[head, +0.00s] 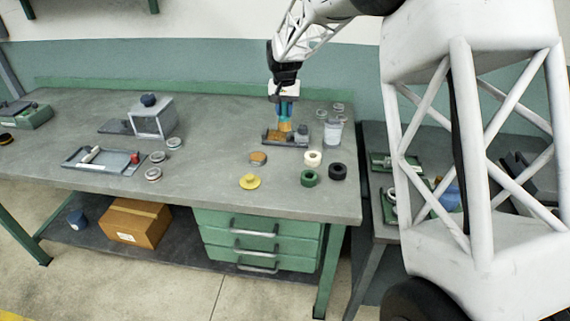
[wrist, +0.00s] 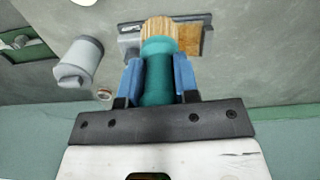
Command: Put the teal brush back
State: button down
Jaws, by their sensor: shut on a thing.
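The teal brush (wrist: 158,78) has a teal handle and a pale wooden-coloured bristle end (wrist: 158,30). My gripper (wrist: 157,66) is shut on the teal handle, with one blue finger on each side. In the head view my gripper (head: 286,106) points down at the back right of the bench, with the brush upright below it. The bristle end is over a small dark tray (head: 272,141) with an orange-brown part, which also shows in the wrist view (wrist: 128,38). I cannot tell whether the bristles touch it.
A pale grey bottle (head: 332,133) stands just right of the tray. Small metal rings (head: 338,107) lie behind it. The middle of the bench (head: 215,135) is clear.

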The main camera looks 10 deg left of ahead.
jog(key=s+d+f, duration=0.2)
jog(key=s+d, duration=0.1)
jog(key=s, duration=0.8)
jog(key=s+d+f+n, duration=0.1)
jog(key=s+d, duration=0.3)
jog(key=s, duration=0.7)
jog(key=shift+s+d+f, duration=0.15)
jog(key=shift+f, duration=0.3)
jog(key=w+a, duration=0.3)
jog(key=w, duration=0.4)
jog(key=w+a+f, duration=0.1)
jog(key=w+a, duration=0.2)
jog(key=w, duration=0.5)
jog(key=shift+f, duration=0.2)
jog(key=shift+f, duration=0.15)
jog(key=shift+f, duration=1.65)
jog(key=shift+f, duration=0.15)
jog(key=c, duration=0.9)
grip_release()
jog(key=shift+o, duration=0.2)
